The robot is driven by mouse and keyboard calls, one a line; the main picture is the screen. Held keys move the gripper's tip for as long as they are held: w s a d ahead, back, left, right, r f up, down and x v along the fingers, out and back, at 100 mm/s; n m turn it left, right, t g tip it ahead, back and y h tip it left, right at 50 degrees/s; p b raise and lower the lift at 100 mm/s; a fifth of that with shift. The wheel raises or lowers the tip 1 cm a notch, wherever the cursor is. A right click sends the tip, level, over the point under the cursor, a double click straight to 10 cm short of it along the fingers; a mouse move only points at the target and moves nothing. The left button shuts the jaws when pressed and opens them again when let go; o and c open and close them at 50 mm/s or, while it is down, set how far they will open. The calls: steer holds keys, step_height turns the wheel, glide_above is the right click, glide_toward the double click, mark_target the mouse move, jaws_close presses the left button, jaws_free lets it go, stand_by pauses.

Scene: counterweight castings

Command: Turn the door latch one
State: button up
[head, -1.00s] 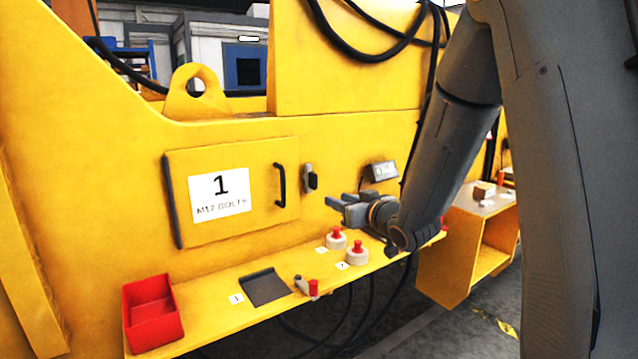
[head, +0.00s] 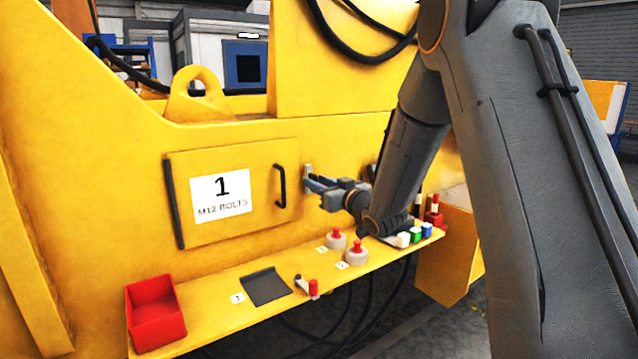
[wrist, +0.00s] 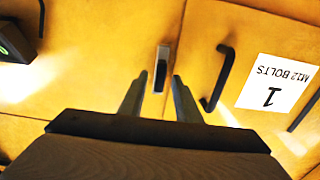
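The door (head: 240,235), labelled "1 M12 BOLTS", is closed flush in the yellow casting. It has a black bar handle (head: 281,186) on its right side. The door latch (head: 307,170), a dark lever on a grey plate, sits right of the door and is partly hidden by my gripper (head: 308,187). In the wrist view the latch (wrist: 161,68) appears lengthwise, in line with the gap between my two fingers (wrist: 159,84). The fingers are open, one on each side of that line, with nothing held. I cannot tell whether they touch the latch.
Below, a yellow shelf (head: 215,297) carries a red bin (head: 154,312), a dark plate (head: 265,287), a red-tipped lever piece (head: 307,287), two red-knobbed pieces (head: 357,252) and coloured blocks (head: 416,235). A display box (wrist: 14,44) is beside the latch in the wrist view.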

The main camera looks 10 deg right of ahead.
jaws_close()
steer(key=shift+b, duration=0.3)
steer(key=n+b, duration=1.7)
steer(key=b, duration=0.1)
steer(key=shift+s+a+f+n, duration=0.1)
steer(key=shift+a+f+n, duration=0.1)
steer(key=shift+f+n, duration=0.2)
steer(key=shift+r, duration=0.1)
